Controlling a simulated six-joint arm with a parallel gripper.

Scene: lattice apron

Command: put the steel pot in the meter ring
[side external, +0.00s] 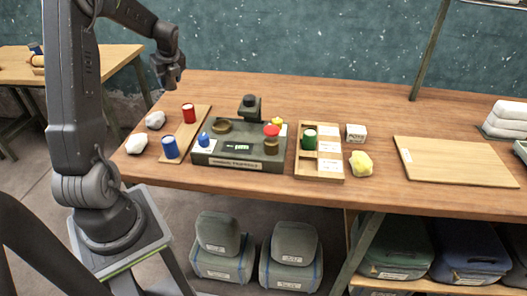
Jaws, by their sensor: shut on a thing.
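The meter (238,150) is a dark box with a small lit display and a front label, standing on the wooden bench. A brass-coloured ring (221,126) lies on its top at the back left, and I see no pot in it. My gripper (173,84) is up at the left, above and behind the wooden strip and well clear of the meter. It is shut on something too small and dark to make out. I cannot pick out the steel pot for certain in this view.
A red pot (189,113) and a blue pot (170,147) stand on a wooden strip. White lumps (136,144) lie left of it. A green pot (309,139) stands in a compartment box. A yellow lump (361,163) and a bare board (455,161) are further right.

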